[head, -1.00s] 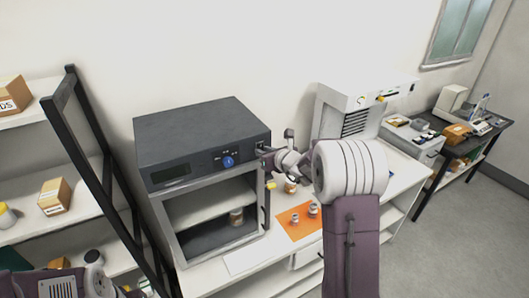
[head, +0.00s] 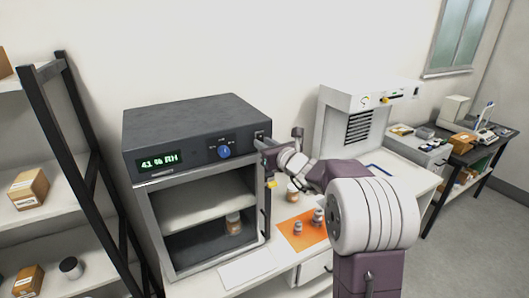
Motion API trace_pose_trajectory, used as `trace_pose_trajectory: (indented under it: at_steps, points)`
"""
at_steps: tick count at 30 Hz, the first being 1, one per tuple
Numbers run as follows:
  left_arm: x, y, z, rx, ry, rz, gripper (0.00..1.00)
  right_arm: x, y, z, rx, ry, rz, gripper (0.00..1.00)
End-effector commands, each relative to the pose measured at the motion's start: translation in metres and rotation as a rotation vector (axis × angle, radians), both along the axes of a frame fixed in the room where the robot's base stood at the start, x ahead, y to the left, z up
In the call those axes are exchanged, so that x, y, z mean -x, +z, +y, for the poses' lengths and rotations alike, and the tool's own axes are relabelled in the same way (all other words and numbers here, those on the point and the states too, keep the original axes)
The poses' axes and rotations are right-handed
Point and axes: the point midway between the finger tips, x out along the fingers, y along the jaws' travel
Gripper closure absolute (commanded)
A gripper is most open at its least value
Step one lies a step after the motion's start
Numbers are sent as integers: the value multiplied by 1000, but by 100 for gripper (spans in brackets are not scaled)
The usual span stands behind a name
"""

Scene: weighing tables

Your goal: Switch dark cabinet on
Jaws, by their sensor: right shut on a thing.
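The dark cabinet (head: 195,112) stands on the white bench, with a dark grey top and front panel. Its display (head: 159,160) is lit and reads 41 % RH in green. A blue knob (head: 224,152) sits on the panel. At the panel's right end is a small switch (head: 260,135). My right gripper (head: 263,144) is at this switch and shut on it; the fingertips are small and partly hidden. My left gripper is out of view.
A jar (head: 233,222) stands inside the cabinet's lower compartment. Small weights stand on an orange mat (head: 287,234) to its right, near another jar (head: 292,192). A white instrument (head: 340,110) stands farther right. A black-framed shelf (head: 85,190) is close on the left.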

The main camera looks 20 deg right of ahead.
Motion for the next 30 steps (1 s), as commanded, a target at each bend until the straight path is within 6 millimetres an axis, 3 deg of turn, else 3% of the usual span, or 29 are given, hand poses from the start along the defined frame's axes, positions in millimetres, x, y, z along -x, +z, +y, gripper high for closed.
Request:
trace_pose_trajectory:
  at_steps: [5,6,8,9,20,30]
  points:
    - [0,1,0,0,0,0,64,0,1,0,0,0,0,100]
    - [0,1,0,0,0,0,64,0,1,0,0,0,0,76]
    - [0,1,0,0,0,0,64,0,1,0,0,0,0,59]
    - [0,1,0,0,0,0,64,0,1,0,0,0,0,56]
    - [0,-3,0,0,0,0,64,6,0,-1,1,0,1,56]
    - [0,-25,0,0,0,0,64,72,8,-8,2,-3,-1,56]
